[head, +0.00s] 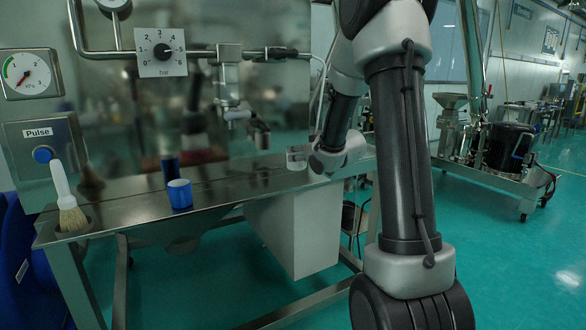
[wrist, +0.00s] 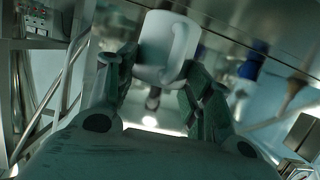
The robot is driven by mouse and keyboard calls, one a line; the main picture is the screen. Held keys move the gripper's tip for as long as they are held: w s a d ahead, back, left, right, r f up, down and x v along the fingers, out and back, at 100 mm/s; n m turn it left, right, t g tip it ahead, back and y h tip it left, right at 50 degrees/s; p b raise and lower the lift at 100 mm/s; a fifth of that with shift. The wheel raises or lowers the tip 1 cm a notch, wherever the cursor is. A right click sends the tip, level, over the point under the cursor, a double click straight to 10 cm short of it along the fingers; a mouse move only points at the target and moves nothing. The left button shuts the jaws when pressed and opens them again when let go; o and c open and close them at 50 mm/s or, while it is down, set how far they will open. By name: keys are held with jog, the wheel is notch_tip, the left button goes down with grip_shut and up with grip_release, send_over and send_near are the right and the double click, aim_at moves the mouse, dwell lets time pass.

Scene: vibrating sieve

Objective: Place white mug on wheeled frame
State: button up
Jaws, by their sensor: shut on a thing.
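A white mug (wrist: 158,42) shows in the wrist view, its handle turned toward the camera. My gripper (wrist: 151,68) is shut on the mug, with a dark finger at each side of its lower part. In the head view my forearm reaches down to the right end of the steel bench, where a small pale shape shows at its tip; I cannot tell whether that is the mug or my wrist. A low steel wheeled frame (head: 488,182) stands on castors at the right, carrying vessels.
A white box (head: 293,230) hangs under the bench. Green floor is clear at the right front.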

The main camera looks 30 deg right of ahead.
aim_at(305, 164)
notch_tip(305, 164, down, 5)
jog(key=shift+r, duration=0.2)
jog(key=o, duration=1)
jog(key=shift+f, duration=0.1)
jog(key=shift+o, duration=0.2)
jog(key=shift+r, duration=0.2)
